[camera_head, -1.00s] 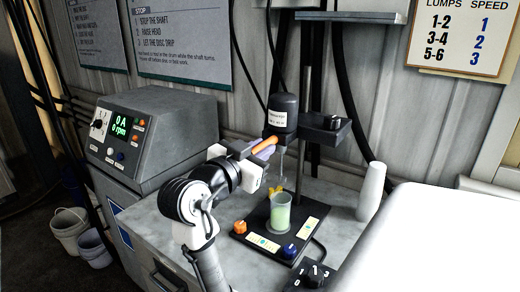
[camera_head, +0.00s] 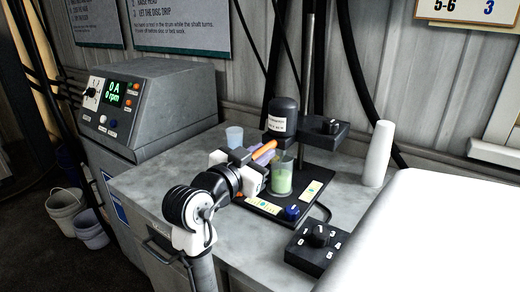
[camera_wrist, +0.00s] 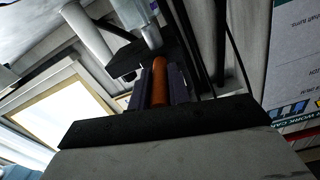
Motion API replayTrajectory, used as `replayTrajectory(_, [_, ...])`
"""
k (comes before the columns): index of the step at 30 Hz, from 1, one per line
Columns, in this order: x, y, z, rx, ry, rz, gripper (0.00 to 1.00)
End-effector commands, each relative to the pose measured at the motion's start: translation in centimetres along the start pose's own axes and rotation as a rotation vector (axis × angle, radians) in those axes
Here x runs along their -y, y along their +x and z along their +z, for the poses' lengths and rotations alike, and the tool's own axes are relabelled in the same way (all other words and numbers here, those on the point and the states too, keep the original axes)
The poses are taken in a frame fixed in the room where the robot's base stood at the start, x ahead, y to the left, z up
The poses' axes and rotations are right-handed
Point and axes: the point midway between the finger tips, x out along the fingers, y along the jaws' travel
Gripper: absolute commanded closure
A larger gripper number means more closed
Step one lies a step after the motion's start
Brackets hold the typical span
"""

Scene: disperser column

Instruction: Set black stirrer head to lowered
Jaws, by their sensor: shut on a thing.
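The black stirrer head (camera_head: 283,118), a dark cylinder with a white label, sits on the vertical post (camera_head: 307,75) low over the beaker of green liquid (camera_head: 281,181). Its orange handle (camera_head: 265,146) sticks out at the front left. My gripper (camera_head: 264,153) is shut on this handle. In the wrist view the orange handle (camera_wrist: 160,82) lies between the two purple-grey fingers. The stirring shaft is mostly hidden by the beaker and my gripper. The beaker stands on the black base plate (camera_head: 262,208).
A grey control box (camera_head: 150,105) at the left reads 0 A and 0 rpm. A white stack of cups (camera_head: 377,153) stands right of the post. A black knob box (camera_head: 316,243) is at the front. A pale cup (camera_head: 234,137) stands behind my gripper.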

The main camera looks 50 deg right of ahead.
Motion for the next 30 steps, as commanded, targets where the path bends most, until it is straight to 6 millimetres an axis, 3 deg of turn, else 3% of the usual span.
replayTrajectory(10, [-0.1, 0.0, 0.3, 0.003, -0.001, 0.002, 1.00])
replayTrajectory(11, [-0.1, 0.0, 0.3, 0.003, -0.001, 0.002, 0.81])
replayTrajectory(16, [-0.1, 0.0, 0.3, 0.002, -0.001, 0.001, 0.60])
replayTrajectory(25, [0.0, -0.2, 0.3, 0.001, 0.000, 0.000, 0.60])
replayTrajectory(30, [0.1, -2.3, 0.4, 0.000, 0.000, -0.004, 0.60])
